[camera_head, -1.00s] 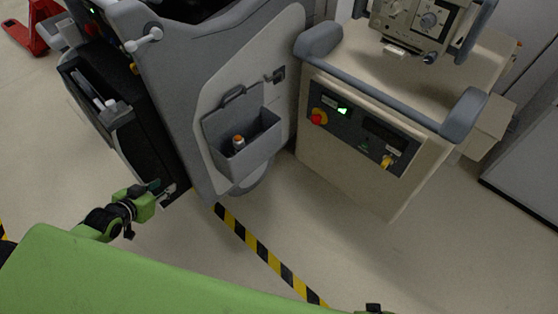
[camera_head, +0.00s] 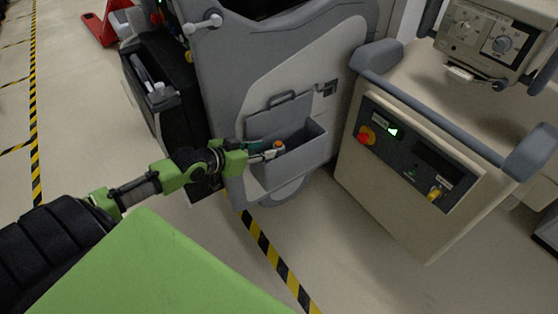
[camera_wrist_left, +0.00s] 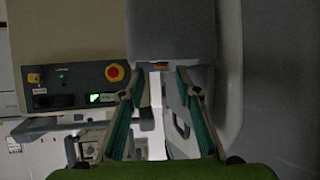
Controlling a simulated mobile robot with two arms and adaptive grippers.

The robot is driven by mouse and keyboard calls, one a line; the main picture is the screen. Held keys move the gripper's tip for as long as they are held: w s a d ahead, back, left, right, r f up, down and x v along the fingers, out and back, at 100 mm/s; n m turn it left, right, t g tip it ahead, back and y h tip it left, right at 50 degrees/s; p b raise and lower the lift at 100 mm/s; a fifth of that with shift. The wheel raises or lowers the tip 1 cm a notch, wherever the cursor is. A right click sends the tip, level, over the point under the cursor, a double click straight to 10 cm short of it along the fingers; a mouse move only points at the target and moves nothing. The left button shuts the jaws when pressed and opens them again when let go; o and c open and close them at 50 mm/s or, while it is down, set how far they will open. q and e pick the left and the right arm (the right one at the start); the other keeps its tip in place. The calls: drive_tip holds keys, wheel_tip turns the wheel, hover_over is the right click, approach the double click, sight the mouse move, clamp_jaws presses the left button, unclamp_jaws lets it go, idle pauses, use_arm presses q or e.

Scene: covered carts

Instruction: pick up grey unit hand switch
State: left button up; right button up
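The grey unit hand switch (camera_head: 279,145), seen by its orange top, stands in the grey pocket (camera_head: 308,152) on the side of the grey unit. Its lower part is hidden by the pocket and my gripper. My left gripper (camera_head: 268,152) is at the pocket, its tips close beside the switch. In the left wrist view the fingers (camera_wrist_left: 158,80) are spread apart, with a pale strip and an orange spot (camera_wrist_left: 157,93) seen between them. Contact cannot be told. My right gripper is not in view.
A beige cart (camera_head: 400,200) with a red button (camera_head: 366,136) and a blue-grey handrail (camera_head: 440,108) stands to the right of the pocket. A black side box (camera_head: 150,90) is at the left. Yellow-black tape (camera_head: 268,250) crosses the open floor.

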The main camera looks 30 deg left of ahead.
sight(277, 146)
use_arm(q)
drive_tip(key=shift+b+x, duration=0.35)
drive_tip(key=shift+x, duration=0.9)
drive_tip(key=shift+b+x, duration=0.6)
drive_tip(key=shift+x, duration=0.6)
drive_tip(key=shift+w+f, duration=0.25)
drive_tip(key=shift+w, duration=0.2)
drive_tip(key=shift+w+d+f+b, duration=0.15)
drive_tip(key=shift+w+f+b, duration=0.15)
drive_tip(key=shift+w, duration=0.15)
drive_tip(key=shift+r, duration=0.1)
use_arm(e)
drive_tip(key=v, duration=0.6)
use_arm(q)
drive_tip(key=shift+c, duration=0.5)
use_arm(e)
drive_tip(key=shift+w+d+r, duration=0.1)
use_arm(q)
clamp_jaws()
